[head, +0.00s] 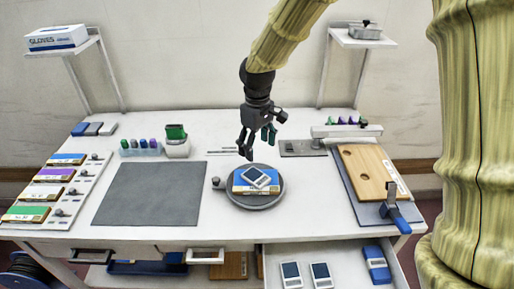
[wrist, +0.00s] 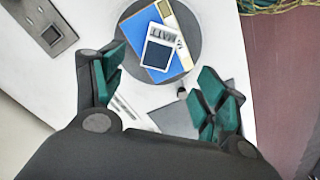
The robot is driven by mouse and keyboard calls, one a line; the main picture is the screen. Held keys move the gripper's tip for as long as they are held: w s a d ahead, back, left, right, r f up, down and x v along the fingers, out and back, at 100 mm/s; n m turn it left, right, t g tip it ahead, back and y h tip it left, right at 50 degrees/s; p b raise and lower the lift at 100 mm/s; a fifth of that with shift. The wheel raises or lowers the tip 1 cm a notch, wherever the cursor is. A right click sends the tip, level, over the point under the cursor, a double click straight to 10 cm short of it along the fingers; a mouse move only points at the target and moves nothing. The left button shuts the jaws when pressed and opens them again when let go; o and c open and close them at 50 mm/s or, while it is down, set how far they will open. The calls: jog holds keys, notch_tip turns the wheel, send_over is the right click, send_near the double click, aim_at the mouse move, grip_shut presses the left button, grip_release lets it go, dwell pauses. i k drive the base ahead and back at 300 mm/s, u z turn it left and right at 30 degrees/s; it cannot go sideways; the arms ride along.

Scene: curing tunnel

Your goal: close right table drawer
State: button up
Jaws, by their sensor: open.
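The right table drawer (head: 341,272) is pulled out at the front right of the white table (head: 230,224) in the head view. Two small white devices with dark screens (head: 291,274) and a blue device (head: 376,262) lie in it. My gripper (head: 257,150) is open and empty above the table, over the back of a round grey turntable (head: 258,203), well behind and above the drawer. In the wrist view, my gripper's green-padded fingers (wrist: 158,100) are spread apart, with the turntable (wrist: 193,50) beyond them. The drawer is not clearly visible in the wrist view.
A blue box (head: 242,184) with a white card lies on the turntable. A dark mat (head: 150,193) lies at left. Shelves (head: 360,38) rise behind.

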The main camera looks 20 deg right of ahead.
aim_at(347, 264)
jog(key=z, duration=2.5)
jog(key=k, duration=0.5)
jog(key=u, duration=0.45)
